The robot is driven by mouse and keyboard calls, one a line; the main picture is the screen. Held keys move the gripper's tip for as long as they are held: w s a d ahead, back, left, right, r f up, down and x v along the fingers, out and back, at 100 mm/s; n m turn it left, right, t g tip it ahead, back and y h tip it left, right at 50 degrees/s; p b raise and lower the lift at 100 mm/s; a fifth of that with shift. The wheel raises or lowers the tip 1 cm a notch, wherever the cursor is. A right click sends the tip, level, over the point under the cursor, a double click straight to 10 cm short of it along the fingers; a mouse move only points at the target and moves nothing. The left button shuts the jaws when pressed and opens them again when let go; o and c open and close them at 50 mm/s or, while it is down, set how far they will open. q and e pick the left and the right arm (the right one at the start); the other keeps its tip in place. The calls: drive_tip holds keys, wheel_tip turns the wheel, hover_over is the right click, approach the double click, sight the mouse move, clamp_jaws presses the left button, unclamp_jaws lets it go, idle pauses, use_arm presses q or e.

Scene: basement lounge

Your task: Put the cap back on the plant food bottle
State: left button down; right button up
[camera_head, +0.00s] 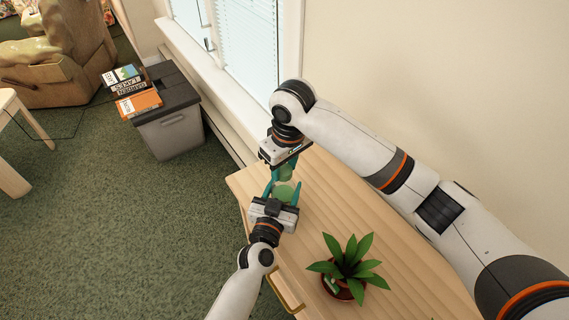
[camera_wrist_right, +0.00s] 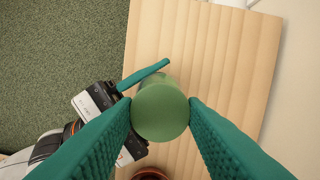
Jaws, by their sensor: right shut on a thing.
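My right gripper (camera_head: 285,168) is shut on a round green piece (camera_wrist_right: 160,108), which looks like the cap, held between its teal fingers in the right wrist view. In the head view, a pale green body (camera_head: 283,191), likely the plant food bottle, shows just below, between the teal fingers of my left gripper (camera_head: 282,190). I cannot tell if those fingers press on it. One left finger and the left gripper's body show behind the green piece in the right wrist view. Where cap and bottle meet is hidden, so I cannot tell whether they touch.
A potted plant (camera_head: 345,268) stands on the light wooden tabletop (camera_head: 400,290), in front of the grippers. The wall and window lie close behind the table.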

drive_tip(key=m, duration=0.4)
drive_tip(key=shift+s+a+m+h, duration=0.1)
drive_tip(key=shift+a+m+h, duration=0.05)
drive_tip(key=shift+m+h, duration=0.15)
drive_tip(key=m, duration=0.4)
drive_tip(key=shift+a+m, duration=0.1)
drive_tip(key=shift+m, duration=0.3)
drive_tip(key=m+h, duration=0.1)
drive_tip(key=m, duration=0.6)
drive_tip(key=o, duration=1)
wheel_tip(320, 180, up, 12)
drive_tip(key=shift+s+a, duration=0.45)
use_arm(q)
drive_tip(key=shift+c, duration=2.2)
unclamp_jaws()
use_arm(e)
drive_tip(key=shift+f, duration=0.1)
